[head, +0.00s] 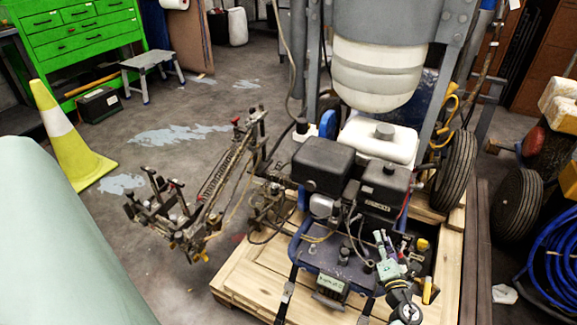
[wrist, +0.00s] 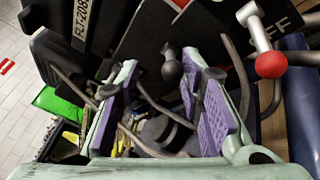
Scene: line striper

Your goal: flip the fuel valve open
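The line striper (head: 352,165) stands on a wooden pallet, with its engine and white tank in the middle of the head view. My gripper (head: 391,243) is at the engine's front right in that view. In the wrist view my gripper (wrist: 160,64) is open, its two purple-padded fingers apart. A black-knobbed lever (wrist: 172,68) shows between the fingertips; I cannot tell whether either finger touches it. A metal lever with a red ball end (wrist: 270,64) is outside the right finger, beside a dark plate lettered "OFF". I cannot tell which lever is the fuel valve.
Hoses and cables (wrist: 160,110) run behind and between the fingers. Dark engine housings crowd the top of the wrist view. A yellow cone (head: 65,135), a green tool chest (head: 80,35) and a blue hose coil (head: 555,255) stand farther off. Open floor lies at left.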

